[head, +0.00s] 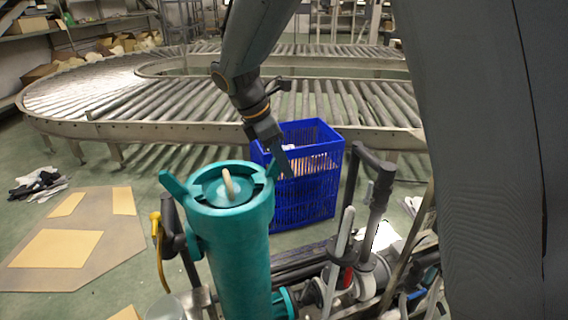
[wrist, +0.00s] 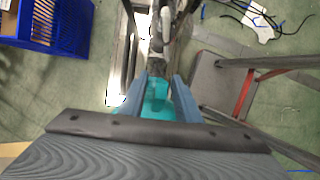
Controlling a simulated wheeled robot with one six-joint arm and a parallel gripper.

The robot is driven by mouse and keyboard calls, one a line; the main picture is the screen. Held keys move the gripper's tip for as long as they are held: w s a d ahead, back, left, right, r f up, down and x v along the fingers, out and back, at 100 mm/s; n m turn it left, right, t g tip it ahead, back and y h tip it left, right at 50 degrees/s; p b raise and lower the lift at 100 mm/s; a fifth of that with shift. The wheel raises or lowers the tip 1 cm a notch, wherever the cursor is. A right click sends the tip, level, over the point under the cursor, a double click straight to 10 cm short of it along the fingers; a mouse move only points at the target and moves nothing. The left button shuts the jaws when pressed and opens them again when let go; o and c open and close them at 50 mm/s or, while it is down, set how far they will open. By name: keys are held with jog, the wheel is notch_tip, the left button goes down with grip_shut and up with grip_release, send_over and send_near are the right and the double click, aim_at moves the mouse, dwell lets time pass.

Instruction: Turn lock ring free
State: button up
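A teal upright cylinder (head: 235,260) stands in the head view's lower middle. The teal lock ring (head: 240,205) sits around its top, with a lug sticking out at the left (head: 172,184) and another at the right beside my gripper. A round teal lid (head: 228,191) with a beige handle (head: 228,184) lies inside the ring. My gripper (head: 284,172) points down at the ring's right side. In the wrist view its two blue-grey fingers (wrist: 163,92) are apart, with teal (wrist: 156,95) showing between and below them. Contact with the lug is not clear.
A blue crate (head: 305,190) stands behind the cylinder. A grey upright handle (head: 375,205) and pipework stand to the right. A yellow-handled hose (head: 156,235) hangs at the left. A roller conveyor (head: 110,100) curves behind. Flat cardboard (head: 60,248) lies on the floor.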

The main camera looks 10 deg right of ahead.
jog(key=shift+d+f, duration=0.25)
jog(key=shift+f, duration=0.3)
grip_shut()
jog(key=shift+w, duration=0.1)
